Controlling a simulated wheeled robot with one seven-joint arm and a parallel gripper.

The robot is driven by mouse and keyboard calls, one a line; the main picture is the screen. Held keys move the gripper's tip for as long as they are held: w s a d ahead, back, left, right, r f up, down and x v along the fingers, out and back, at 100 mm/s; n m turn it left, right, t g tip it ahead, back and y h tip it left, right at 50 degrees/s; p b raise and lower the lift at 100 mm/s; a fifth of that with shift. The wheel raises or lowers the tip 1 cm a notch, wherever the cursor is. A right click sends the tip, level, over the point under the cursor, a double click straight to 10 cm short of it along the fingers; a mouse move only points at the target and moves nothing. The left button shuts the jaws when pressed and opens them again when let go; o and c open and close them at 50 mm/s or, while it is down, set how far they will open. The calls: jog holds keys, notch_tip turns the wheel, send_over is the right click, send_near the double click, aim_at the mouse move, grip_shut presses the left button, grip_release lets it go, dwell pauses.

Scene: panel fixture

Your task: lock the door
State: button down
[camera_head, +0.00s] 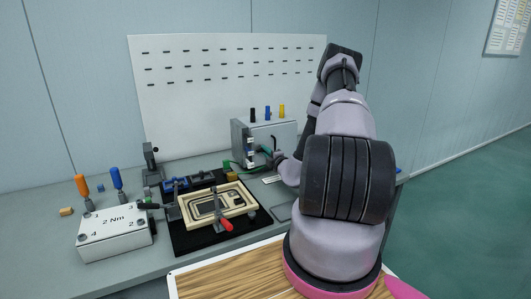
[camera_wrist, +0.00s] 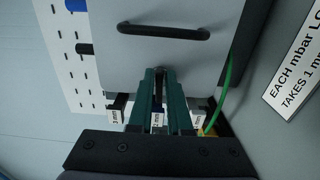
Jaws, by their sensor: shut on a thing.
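The grey cabinet (camera_head: 244,148) stands on the bench against the white pegboard. Its flat grey door (camera_wrist: 190,65) fills the top of the wrist view and carries a black bar handle (camera_wrist: 163,32). My gripper (camera_wrist: 158,76) has teal fingers and is at the door's edge, apart from the bar handle. The fingers are shut on a small dark part (camera_wrist: 159,88), perhaps a key or lock knob; it is mostly hidden between them. In the head view my gripper (camera_head: 266,150) is at the cabinet front, and my arm covers the cabinet's right side.
A green cable (camera_wrist: 226,85) runs beside the door. Black, blue and yellow items (camera_head: 267,112) stand on the cabinet. A wooden frame fixture (camera_head: 240,211) with a red-handled clamp (camera_head: 225,224) lies in front. A white "2 Nm" box (camera_head: 115,232) is at the left.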

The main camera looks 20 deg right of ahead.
jog(key=shift+a+f, duration=0.1)
dwell(0.5)
jog(key=c, duration=0.9)
grip_release()
jog(key=shift+c, duration=0.2)
jog(key=s, duration=1)
jog(key=shift+s+d, duration=0.2)
jog(key=shift+s, duration=0.2)
